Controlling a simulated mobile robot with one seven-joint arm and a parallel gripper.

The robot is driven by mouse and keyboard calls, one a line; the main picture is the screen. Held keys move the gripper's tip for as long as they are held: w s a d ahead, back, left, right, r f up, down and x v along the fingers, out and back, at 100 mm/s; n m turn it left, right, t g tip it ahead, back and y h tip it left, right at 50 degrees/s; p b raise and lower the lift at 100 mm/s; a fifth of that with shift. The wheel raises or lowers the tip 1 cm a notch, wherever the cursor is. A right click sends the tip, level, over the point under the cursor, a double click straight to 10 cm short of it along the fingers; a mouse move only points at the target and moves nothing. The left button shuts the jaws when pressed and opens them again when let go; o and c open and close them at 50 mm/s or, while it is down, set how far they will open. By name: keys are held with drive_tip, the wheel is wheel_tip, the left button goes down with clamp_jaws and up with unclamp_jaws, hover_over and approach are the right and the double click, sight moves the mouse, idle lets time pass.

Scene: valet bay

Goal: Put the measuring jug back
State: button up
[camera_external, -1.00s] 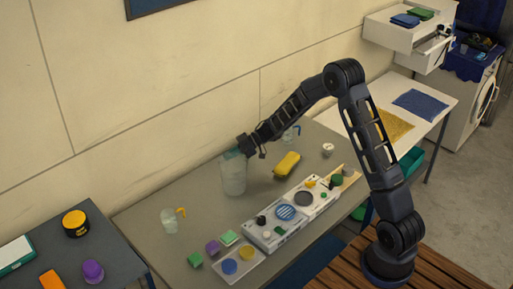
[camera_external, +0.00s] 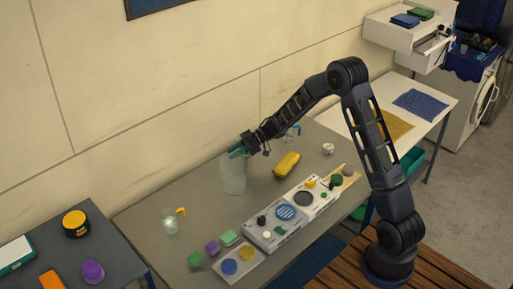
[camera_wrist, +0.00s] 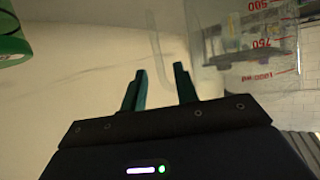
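The measuring jug (camera_external: 233,178) is a large clear vessel standing upright on the grey table near the wall. It also shows at the upper right of the wrist view (camera_wrist: 245,45), with red volume marks. A clear strip, apparently its handle, runs down toward my fingertips. My gripper (camera_external: 236,152) is at the jug's rim in the external view. In the wrist view, my gripper's (camera_wrist: 160,75) two teal fingers stand apart with the strip's end near the gap. Whether they touch it I cannot tell.
A small clear jug with a yellow handle (camera_external: 170,222) stands left, and one with a blue handle (camera_external: 290,134) behind. A yellow object (camera_external: 287,164), white panels (camera_external: 277,234) and small coloured blocks (camera_external: 212,247) occupy the table. Bare tabletop lies left of the jug.

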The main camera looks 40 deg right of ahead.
drive_tip(key=v, duration=1)
wheel_tip(320, 180, up, 14)
drive_tip(key=d+m+t+h, duration=0.2)
drive_tip(key=m+t+h, duration=0.2)
drive_tip(key=t+h, duration=0.2)
drive_tip(key=s+d+r+m+h, duration=0.45)
drive_tip(key=s+r+h, duration=0.25)
drive_tip(key=s+r, duration=0.4)
drive_tip(key=s+a+f+m+g, duration=0.1)
drive_tip(key=s+a+f+g, duration=0.1)
drive_tip(key=s, duration=1)
drive_tip(key=s+a+f+m+g, duration=0.2)
drive_tip(key=s+a, duration=0.1)
drive_tip(key=s, duration=0.9)
drive_tip(key=s+a+f+m+g, duration=0.1)
drive_tip(key=s+a+f+g, duration=0.1)
drive_tip(key=s, duration=1)
drive_tip(key=shift+s+a+g+y, duration=0.25)
drive_tip(key=shift+s+g+y, duration=0.1)
drive_tip(key=shift+g+y, duration=0.05)
